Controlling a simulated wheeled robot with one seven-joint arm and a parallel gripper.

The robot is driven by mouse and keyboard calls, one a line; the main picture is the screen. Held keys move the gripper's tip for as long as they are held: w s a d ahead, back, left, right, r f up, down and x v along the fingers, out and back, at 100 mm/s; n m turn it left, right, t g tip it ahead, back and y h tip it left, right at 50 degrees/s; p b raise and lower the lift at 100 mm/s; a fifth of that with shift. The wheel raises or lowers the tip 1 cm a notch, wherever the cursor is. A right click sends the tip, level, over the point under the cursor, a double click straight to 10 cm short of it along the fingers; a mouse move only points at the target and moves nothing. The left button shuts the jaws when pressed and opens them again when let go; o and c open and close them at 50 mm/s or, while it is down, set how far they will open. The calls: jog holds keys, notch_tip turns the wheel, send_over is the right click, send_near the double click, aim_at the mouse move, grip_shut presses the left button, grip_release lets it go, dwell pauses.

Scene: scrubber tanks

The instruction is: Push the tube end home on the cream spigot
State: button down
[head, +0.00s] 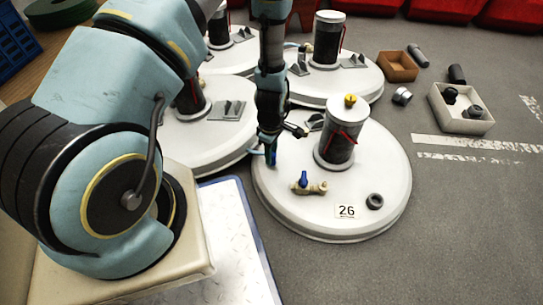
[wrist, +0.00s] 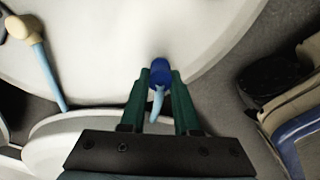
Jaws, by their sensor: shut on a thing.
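My gripper (head: 271,158) is low over the left edge of the lid marked 26 (head: 385,165). In the wrist view, its green fingers (wrist: 160,82) are shut on a blue tube end (wrist: 160,72), with pale blue tube (wrist: 157,104) trailing below it. A cream fitting (head: 315,188) with an upright blue part stands on this lid, right of the gripper and apart from it. The wrist view shows a cream fitting (wrist: 18,27) at upper left with a pale blue tube running from it. Whether anything touches the tube end's far side is hidden.
A dark ring (head: 374,201) lies near the lid's front right. Other white lids (head: 340,88) stand behind. A pale box (head: 462,122) sits on the right floor.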

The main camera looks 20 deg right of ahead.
notch_tip(320, 180, up, 12)
jog(key=p, duration=0.7)
jog(key=shift+r, duration=0.1)
jog(key=shift+s, duration=0.1)
jog(key=s+d+p, duration=0.1)
jog(key=s+d, duration=0.2)
jog(key=s, duration=0.2)
jog(key=s+d+f+p, duration=0.1)
jog(key=s+d, duration=0.3)
jog(key=s, duration=0.1)
jog(key=s+d+f+p, duration=0.1)
jog(key=s+d+p, duration=0.1)
jog(key=s+d, duration=0.2)
jog(key=shift+s, duration=0.4)
jog(key=shift+p, duration=0.3)
jog(key=shift+f, duration=0.15)
jog(key=shift+f+b, duration=1.3)
jog(key=shift+f, duration=0.9)
